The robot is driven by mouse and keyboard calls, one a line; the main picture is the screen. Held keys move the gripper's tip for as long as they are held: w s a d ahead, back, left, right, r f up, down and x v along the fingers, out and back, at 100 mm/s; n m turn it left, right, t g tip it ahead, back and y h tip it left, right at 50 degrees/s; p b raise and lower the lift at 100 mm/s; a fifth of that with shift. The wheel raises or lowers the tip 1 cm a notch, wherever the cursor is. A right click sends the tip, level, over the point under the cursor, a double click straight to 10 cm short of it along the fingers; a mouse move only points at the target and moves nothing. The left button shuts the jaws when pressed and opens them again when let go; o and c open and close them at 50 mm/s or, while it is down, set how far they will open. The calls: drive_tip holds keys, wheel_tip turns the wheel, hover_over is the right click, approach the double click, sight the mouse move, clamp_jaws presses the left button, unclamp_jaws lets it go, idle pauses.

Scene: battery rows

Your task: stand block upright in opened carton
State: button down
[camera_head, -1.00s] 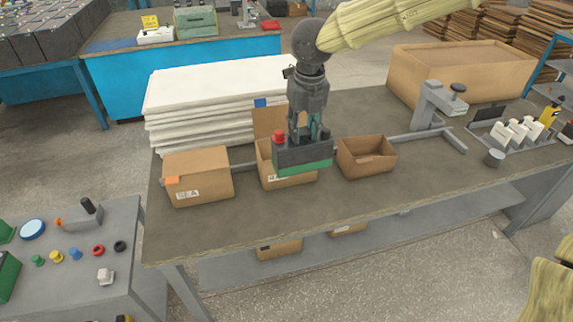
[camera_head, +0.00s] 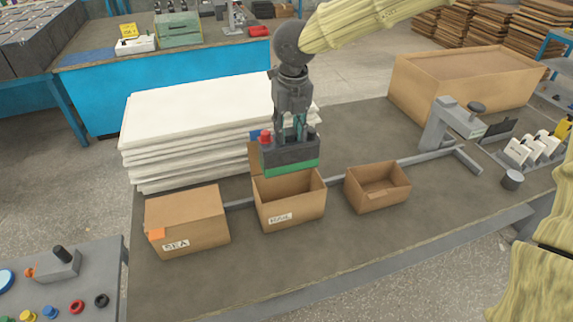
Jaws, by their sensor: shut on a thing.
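My gripper (camera_head: 291,143) points down and is shut on a dark grey block (camera_head: 290,157) with a green lower band and a red cap at its left end. The block is level and hangs over the back part of the middle carton (camera_head: 289,214), which is open with a raised flap behind and a label on its front. The block hides part of that carton's back rim. A closed carton (camera_head: 187,225) with an orange tab and a label stands to the left. A smaller open carton (camera_head: 377,187) stands to the right, and it looks empty.
A stack of white sheets (camera_head: 200,120) lies behind the cartons. A grey rail (camera_head: 412,158) runs behind them to a grey clamp stand (camera_head: 446,130). A large brown box (camera_head: 465,85) stands at the back right. The bench front (camera_head: 270,260) is clear.

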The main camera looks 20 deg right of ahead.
sight(292, 144)
wheel_tip(292, 144, down, 17)
drive_tip(key=shift+r+p, duration=0.1)
drive_tip(key=shift+p, duration=0.5)
idle(0.3)
drive_tip(key=shift+f, duration=0.6)
idle(0.4)
drive_tip(key=c, duration=1.1)
unclamp_jaws()
drive_tip(key=shift+s, duration=0.15)
drive_tip(key=shift+o, duration=0.2)
drive_tip(key=r, duration=0.4)
drive_tip(key=s+r, duration=0.1)
drive_tip(key=r, duration=0.3)
drive_tip(key=r+b, duration=0.1)
drive_tip(key=r, duration=0.4)
drive_tip(key=shift+s, duration=0.4)
